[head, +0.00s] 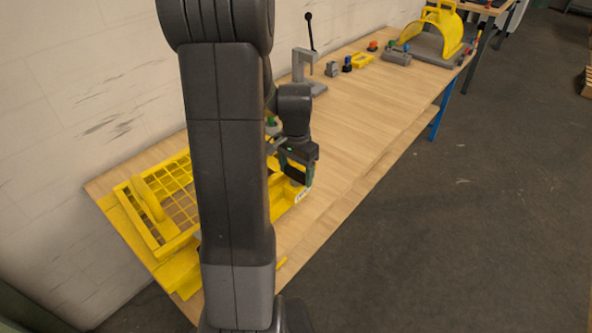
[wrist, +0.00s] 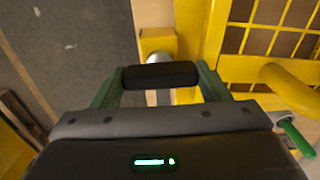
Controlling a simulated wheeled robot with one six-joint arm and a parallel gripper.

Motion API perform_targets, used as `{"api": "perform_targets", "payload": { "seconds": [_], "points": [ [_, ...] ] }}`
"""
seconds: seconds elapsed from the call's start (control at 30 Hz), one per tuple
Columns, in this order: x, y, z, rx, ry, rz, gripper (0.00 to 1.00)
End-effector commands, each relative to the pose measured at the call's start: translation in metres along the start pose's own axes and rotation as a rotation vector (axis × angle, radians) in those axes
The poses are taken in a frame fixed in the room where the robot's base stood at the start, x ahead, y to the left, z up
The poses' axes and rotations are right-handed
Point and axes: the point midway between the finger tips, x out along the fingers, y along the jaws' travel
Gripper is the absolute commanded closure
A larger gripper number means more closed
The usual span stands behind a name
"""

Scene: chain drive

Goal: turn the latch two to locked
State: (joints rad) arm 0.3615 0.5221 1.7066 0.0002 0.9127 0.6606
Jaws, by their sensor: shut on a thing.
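My gripper (head: 297,172) is low over the near part of the bench, at the right side of the yellow mesh guard (head: 150,238). In the wrist view its green fingers (wrist: 160,77) are shut on a black cylindrical grip. I take this grip as the handle of latch two (wrist: 160,75). A silver round part (wrist: 160,58) and a yellow block (wrist: 156,41) sit just behind it. In the head view my gripper and arm hide the latch, and its turned position cannot be read.
A green handle (wrist: 298,138) shows at the right of the wrist view. A grey press (head: 303,72) with a black lever, small coloured parts and a yellow curved cover (head: 435,32) stand farther along the wooden bench (head: 350,115). The bench middle is clear.

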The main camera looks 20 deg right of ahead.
Motion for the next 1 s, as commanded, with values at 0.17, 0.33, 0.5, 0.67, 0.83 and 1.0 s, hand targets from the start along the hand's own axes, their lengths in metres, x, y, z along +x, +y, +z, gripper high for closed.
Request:
{"api": "perform_targets", "payload": {
  "seconds": [0.17,0.33,0.5,0.67,0.83,1.0],
  "points": [
    [-0.0001,0.0000,-0.0001,-0.066,0.000,0.000,0.54],
    [0.0001,-0.0001,-0.0002,-0.184,0.001,0.000,0.54],
    [0.0002,-0.0002,-0.0003,-0.338,0.001,0.000,0.54],
    [0.0002,-0.0002,-0.0004,-0.491,0.001,0.000,0.54],
    [0.0001,-0.0001,-0.0003,-0.653,0.001,0.000,0.54],
    [-0.0001,-0.0001,-0.0002,-0.814,0.000,0.000,0.54]
  ]
}}
